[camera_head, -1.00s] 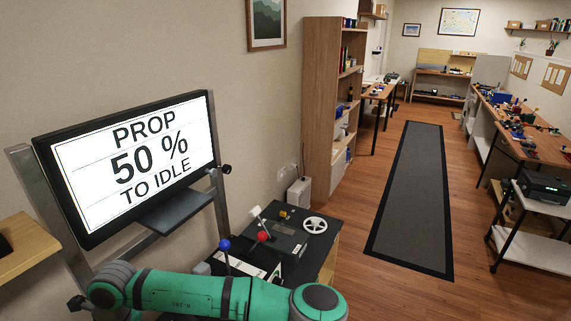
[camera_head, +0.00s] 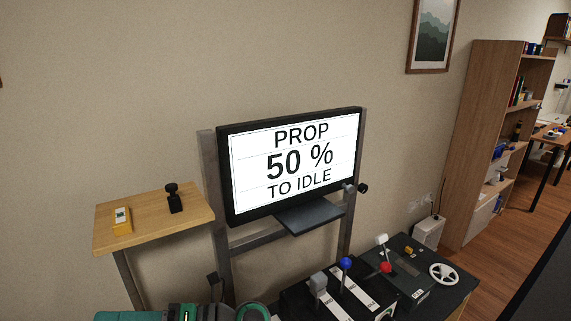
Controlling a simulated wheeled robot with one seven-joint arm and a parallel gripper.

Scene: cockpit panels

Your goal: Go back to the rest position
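The cockpit lever panel (camera_head: 330,299) stands at the lower middle of the head view. It has a grey-handled lever (camera_head: 319,283), a blue-knobbed lever (camera_head: 346,264) and a red-knobbed lever (camera_head: 385,268). A white-knobbed lever (camera_head: 382,240) and a white wheel (camera_head: 443,274) are on the panel to the right. A screen (camera_head: 295,165) above reads "PROP 50 % TO IDLE". Part of my green arm shows at the bottom edge, left of the levers. My gripper is out of the picture.
A wooden shelf (camera_head: 150,222) at the left carries a yellow device and a small black object. A metal frame (camera_head: 213,180) holds the screen. A tall bookcase (camera_head: 482,140) stands at the right, with wooden floor (camera_head: 500,262) beside it.

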